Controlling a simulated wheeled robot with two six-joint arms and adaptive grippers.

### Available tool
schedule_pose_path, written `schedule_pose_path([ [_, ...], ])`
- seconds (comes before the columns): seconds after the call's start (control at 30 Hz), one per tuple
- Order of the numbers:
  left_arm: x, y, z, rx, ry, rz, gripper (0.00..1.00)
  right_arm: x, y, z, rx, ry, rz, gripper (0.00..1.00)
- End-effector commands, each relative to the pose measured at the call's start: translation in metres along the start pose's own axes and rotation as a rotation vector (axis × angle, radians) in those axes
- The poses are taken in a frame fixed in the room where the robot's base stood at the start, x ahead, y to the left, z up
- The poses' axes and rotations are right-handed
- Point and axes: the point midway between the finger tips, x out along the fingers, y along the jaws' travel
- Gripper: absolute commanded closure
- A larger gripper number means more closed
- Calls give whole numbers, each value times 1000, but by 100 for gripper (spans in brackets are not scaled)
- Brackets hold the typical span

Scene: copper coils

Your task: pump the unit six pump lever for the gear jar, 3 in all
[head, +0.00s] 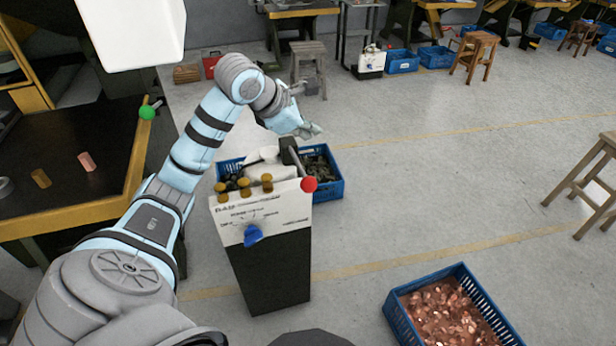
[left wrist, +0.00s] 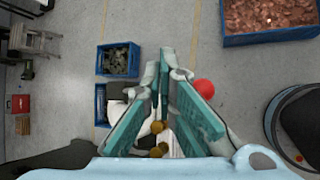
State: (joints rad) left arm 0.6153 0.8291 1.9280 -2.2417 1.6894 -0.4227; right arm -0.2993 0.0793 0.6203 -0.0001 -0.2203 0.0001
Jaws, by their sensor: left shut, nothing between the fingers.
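The pump unit is a dark cabinet (head: 272,272) with a white front panel, several brass knobs (head: 245,188) on top and a blue knob (head: 253,234). Its lever ends in a red ball (head: 309,184) at the upper right corner; the ball also shows in the left wrist view (left wrist: 204,88), just right of the fingers. My left gripper (head: 312,130) is shut and empty, above and behind the unit, apart from the ball in the head view. In the left wrist view its teal fingers (left wrist: 160,62) hide part of the unit. No gear jar can be made out. My right gripper is out of view.
A blue crate (head: 330,170) of dark parts stands behind the unit. A blue crate of copper pieces (head: 445,312) is at the front right. A dark workbench (head: 60,170) is at the left, with a green ball (head: 147,112) at its edge. Floor to the right is mostly clear.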

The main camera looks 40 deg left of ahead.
Motion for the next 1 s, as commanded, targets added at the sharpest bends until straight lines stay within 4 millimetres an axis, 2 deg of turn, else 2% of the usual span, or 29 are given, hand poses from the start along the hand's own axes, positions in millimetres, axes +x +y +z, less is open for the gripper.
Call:
schedule_pose_path([
  [0.17,1,-1,0,0,-1,-2,100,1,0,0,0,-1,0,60],
  [0.33,8,-6,-5,0,-2,-3,100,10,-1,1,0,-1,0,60],
  [0.73,48,-35,-34,0,-3,-3,100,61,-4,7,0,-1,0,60],
  [1.0,63,-46,-45,-1,-3,-3,100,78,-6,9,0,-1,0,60],
])
